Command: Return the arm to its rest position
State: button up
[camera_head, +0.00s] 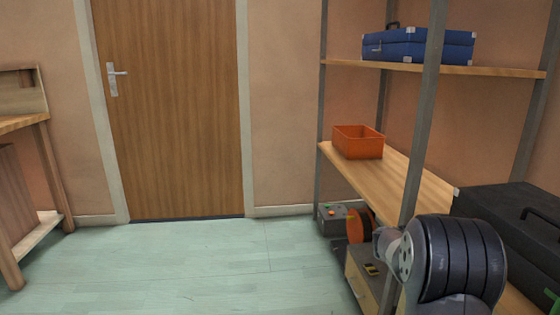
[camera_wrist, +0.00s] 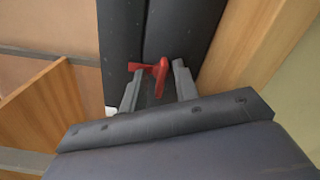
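My arm (camera_head: 455,262) is at the lower right of the head view, in front of the shelf; my gripper cannot be made out there. In the wrist view my gripper (camera_wrist: 158,67) shows two grey fingers standing apart, so it looks open. A small red part (camera_wrist: 160,76) shows between and beyond the fingertips, against dark panels (camera_wrist: 183,30). I cannot tell whether a finger touches it.
A metal-framed shelf (camera_head: 405,165) stands at the right. It holds an orange bin (camera_head: 358,143), a blue case (camera_head: 418,46) and a black case (camera_head: 515,225). A wooden bench (camera_head: 45,160) is at the left. Clear floor (camera_head: 190,270) lies before the closed door (camera_head: 172,100).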

jog(key=shift+r+n+p, duration=0.15)
jog(key=shift+n+p, duration=1.15)
jog(key=shift+p, duration=0.4)
jog(key=shift+n, duration=0.3)
